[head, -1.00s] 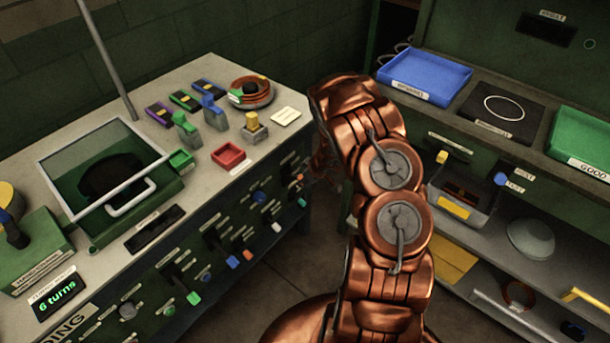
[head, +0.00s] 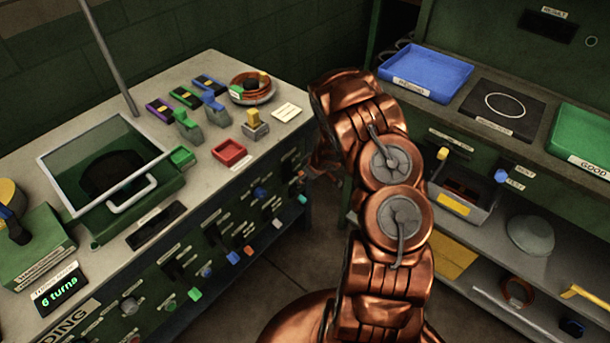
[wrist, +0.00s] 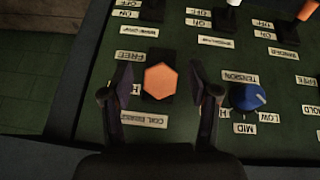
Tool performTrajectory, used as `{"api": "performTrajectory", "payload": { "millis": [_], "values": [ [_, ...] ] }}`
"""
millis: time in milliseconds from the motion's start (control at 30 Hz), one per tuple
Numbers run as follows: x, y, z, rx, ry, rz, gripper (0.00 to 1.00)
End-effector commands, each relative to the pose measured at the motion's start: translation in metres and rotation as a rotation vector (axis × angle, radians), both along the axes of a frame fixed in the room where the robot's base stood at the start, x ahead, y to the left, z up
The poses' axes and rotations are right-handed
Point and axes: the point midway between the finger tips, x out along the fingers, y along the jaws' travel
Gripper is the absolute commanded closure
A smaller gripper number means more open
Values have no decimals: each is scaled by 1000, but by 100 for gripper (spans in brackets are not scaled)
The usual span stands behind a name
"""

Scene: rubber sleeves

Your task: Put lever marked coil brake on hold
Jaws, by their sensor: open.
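In the wrist view the coil brake lever shows as an orange hexagonal knob (wrist: 161,84) on a dark base, seen end-on. Its labels appear upside down: COIL BRAKE (wrist: 143,120) below it and FREE (wrist: 131,56) at its upper left. A label beginning with H is partly hidden behind the left finger. My gripper (wrist: 160,76) is open, with one finger on each side of the knob and visible gaps to both. I cannot tell how deep the fingers reach. In the head view my arm hides most of my gripper, beside the bench's right end.
A blue TENSION knob (wrist: 247,96) sits close right of my right finger. White (wrist: 226,17) and orange (wrist: 307,10) switch levers stand at the upper right. In the head view, the bench front (head: 205,260) carries several other controls. A second workbench with a blue tray (head: 425,75) stands right.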

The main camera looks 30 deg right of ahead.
Motion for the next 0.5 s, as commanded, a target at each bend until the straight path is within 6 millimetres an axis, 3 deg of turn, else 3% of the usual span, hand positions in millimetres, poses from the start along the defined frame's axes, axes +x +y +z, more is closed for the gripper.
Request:
{"api": "performTrajectory", "payload": {
  "millis": [233, 500],
  "values": [
    [-3, -1, 7, -2, 0, 0, 40],
    [-18, -3, 32, -2, 1, -1, 40]
  ]
}}
